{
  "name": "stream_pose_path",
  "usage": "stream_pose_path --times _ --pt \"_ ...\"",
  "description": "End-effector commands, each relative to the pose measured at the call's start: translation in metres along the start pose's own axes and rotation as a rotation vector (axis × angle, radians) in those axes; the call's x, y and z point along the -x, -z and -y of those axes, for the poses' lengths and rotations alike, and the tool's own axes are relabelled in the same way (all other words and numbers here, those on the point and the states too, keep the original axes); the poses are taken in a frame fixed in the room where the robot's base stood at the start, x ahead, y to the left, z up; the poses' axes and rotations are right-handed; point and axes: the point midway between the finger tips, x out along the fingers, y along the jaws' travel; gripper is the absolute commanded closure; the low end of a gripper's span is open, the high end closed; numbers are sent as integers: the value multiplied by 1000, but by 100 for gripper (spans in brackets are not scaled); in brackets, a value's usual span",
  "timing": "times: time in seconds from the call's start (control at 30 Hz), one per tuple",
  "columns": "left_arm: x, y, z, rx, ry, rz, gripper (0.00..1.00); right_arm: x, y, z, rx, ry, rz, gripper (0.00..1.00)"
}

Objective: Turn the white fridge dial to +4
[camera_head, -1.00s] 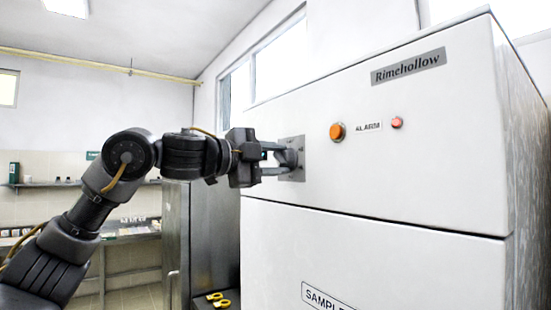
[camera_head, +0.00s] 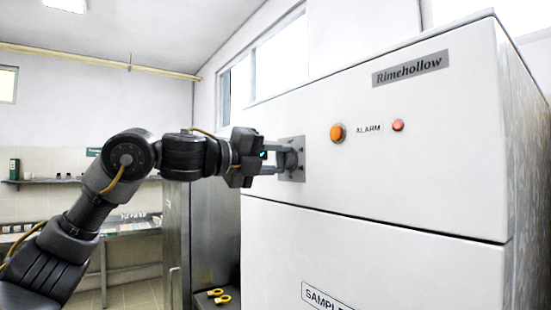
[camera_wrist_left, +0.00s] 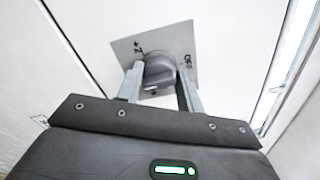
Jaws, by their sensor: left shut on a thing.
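The white fridge (camera_head: 400,140) fills the right of the head view. A grey dial (camera_wrist_left: 158,70) sits on a square metal plate (camera_wrist_left: 125,50) on its front; the plate also shows in the head view (camera_head: 299,146). In the left wrist view, my left gripper (camera_wrist_left: 162,80) is shut on the dial, one finger on each side. A mark that looks like +2 is at the plate's upper left and OFF is at its right. A mark below the dial is too small to read. The dial's pointer cannot be made out. My right gripper is not in view.
An orange lamp (camera_head: 338,132), an ALARM label (camera_head: 368,128) and a red button (camera_head: 398,125) are right of the plate. A steel cabinet (camera_head: 213,235) stands left of the fridge. Yellow-handled things (camera_head: 219,295) lie low beside it. Wall shelves (camera_head: 85,181) are far left.

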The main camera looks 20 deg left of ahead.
Motion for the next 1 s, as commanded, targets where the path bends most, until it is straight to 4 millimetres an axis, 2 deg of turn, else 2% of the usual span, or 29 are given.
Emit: stream_pose_path --times 0.6,0.63,0.77,0.8,1.0 --pt "0 -1 1 -43 2 2 86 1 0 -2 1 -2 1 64" --pt "0 -1 1 -42 2 2 62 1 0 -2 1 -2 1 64" --pt "0 0 1 -42 1 1 45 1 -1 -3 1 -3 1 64" --pt "0 0 1 -42 1 1 42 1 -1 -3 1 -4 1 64" --pt "0 0 0 -42 1 1 42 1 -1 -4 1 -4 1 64"
